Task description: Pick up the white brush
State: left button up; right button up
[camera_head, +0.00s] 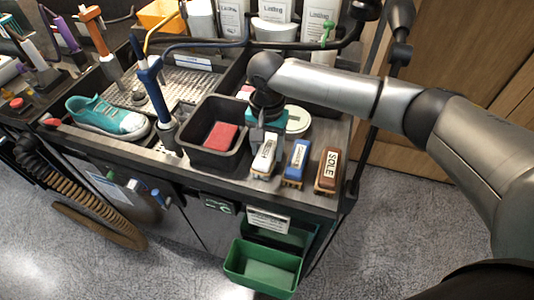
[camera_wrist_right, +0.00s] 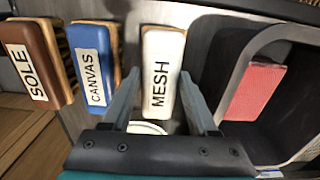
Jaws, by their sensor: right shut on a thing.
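The white brush (camera_head: 264,157) with a label stands at the front edge of the workbench, to the left of a blue brush. In the right wrist view the white brush (camera_wrist_right: 161,72) reads MESH and lies between the two fingers of my right gripper (camera_wrist_right: 162,95). In the head view my right gripper (camera_head: 264,135) reaches down over the brush from above. It is shut on the white brush, which still appears in line with the other brushes. My left gripper is not in view.
A blue CANVAS brush (camera_head: 296,161) and a brown SOLE brush (camera_head: 328,171) stand to the right. A black bin (camera_head: 190,133) with a red sponge (camera_head: 221,135) is to the left. A teal sneaker (camera_head: 106,117) lies farther left. A green tray (camera_head: 262,268) hangs below the front edge.

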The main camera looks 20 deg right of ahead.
aim_at(267, 148)
grip_shut()
jog(key=shift+r, duration=0.1)
notch_tip(267, 148, up, 20)
jog(key=p, duration=0.3)
jog(key=o, duration=0.5)
grip_release()
jog(key=c, duration=0.7)
